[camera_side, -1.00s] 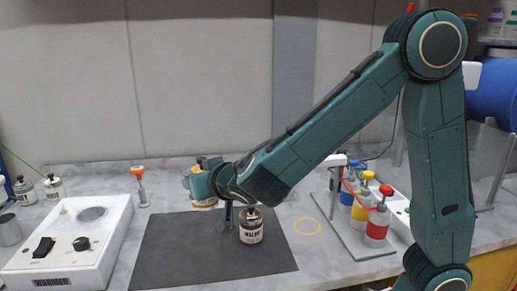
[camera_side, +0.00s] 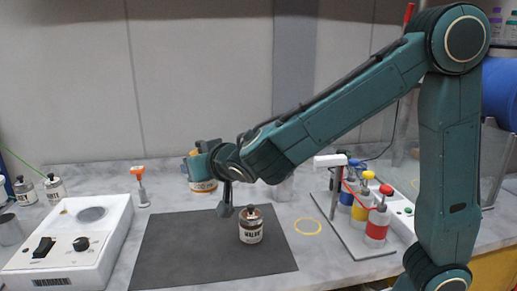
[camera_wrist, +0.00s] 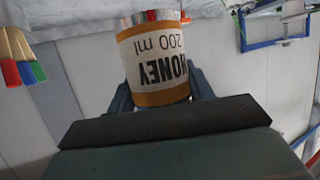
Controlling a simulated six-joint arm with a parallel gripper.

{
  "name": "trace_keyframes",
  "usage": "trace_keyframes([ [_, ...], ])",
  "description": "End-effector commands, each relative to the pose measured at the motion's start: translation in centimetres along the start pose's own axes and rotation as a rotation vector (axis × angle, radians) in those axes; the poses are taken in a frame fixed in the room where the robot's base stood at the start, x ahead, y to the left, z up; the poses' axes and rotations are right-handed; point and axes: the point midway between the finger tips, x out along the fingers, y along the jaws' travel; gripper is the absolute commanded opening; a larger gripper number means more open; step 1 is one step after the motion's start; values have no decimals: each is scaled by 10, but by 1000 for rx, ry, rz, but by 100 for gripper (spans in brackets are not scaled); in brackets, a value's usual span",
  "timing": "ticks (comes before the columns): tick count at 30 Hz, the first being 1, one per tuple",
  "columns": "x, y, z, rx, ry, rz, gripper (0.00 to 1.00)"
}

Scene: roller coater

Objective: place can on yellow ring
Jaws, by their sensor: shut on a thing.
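My gripper (camera_side: 200,170) is shut on a can with amber bands and a cream label (camera_wrist: 155,60). In the wrist view the label reads HONEY 200 ml upside down, and the fingers sit on both sides of the can. In the side view the can (camera_side: 204,186) is partly hidden by my gripper and is held above the back left part of the dark mat. The yellow ring (camera_side: 307,234) lies flat on the marble bench, right of the mat, with nothing on it. The can is apart from it, to its left.
A brown jar with a dark cap (camera_side: 250,228) stands on the dark mat (camera_side: 190,255), between can and ring. Right of the ring is a rack with blue, yellow and red-topped bottles (camera_side: 376,226). A white warmer (camera_side: 75,240) stands at left, an orange-topped tool (camera_side: 140,185) behind.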

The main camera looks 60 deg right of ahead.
Motion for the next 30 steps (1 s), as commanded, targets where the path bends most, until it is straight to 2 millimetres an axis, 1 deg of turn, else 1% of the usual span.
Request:
trace_keyframes([
  [4,3,0,1,-3,0,-6,24],
  [8,12,0,5,-12,-1,-27,24],
  [14,37,-1,16,-39,-1,-91,24],
  [21,74,2,34,-78,-1,-187,24],
  [30,107,9,53,-105,-1,-252,24],
])
